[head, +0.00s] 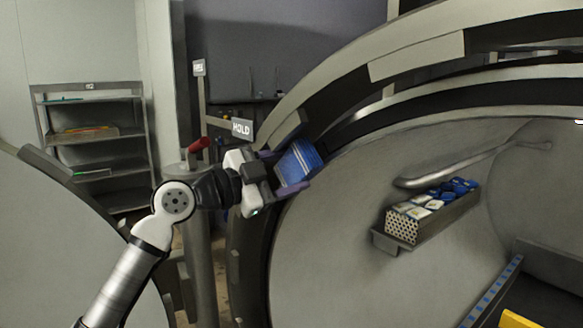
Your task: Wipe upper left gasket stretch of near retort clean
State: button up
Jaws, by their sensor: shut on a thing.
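My gripper (283,172) is shut on a blue block-like wiping pad (299,160) with pale stripes. The pad is held at the upper left of the near retort's round rim (413,57). It overlaps the dark gasket band (335,93) in the picture; I cannot tell whether it touches the band. The pad and my gripper hide part of the band there. No soil on the gasket can be made out from here.
A perforated bin (403,227) with white and blue items sits on a bracket inside the round grey surface, below a curved handle (455,165). Shelves (92,140) stand at the back left.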

jog(key=w+a+f+b, duration=0.1)
jog(key=w+a+f, duration=0.3)
jog(key=w+f, duration=0.2)
notch_tip(320, 180, down, 3)
jog(key=shift+w+a+r, duration=0.2)
dwell(1.1)
jog(key=shift+s+d+r+p, duration=0.9)
jog(key=shift+s+r, duration=0.4)
jog(key=shift+r, duration=0.5)
jog(key=shift+s+d+r+p, duration=0.95)
jog(key=shift+s+r, duration=0.4)
jog(key=shift+r, duration=0.4)
jog(key=shift+s+d+r+p, duration=0.75)
jog(key=shift+s+d+r, duration=0.4)
jog(key=shift+r, duration=0.65)
jog(key=shift+s+a, duration=0.15)
jog(key=shift+s+a, duration=0.25)
jog(key=shift+a, duration=0.2)
jog(key=shift+r+b+v, duration=0.2)
jog(key=shift+b+v, duration=0.4)
jog(key=shift+v, duration=1.9)
jog(key=shift+s, duration=0.25)
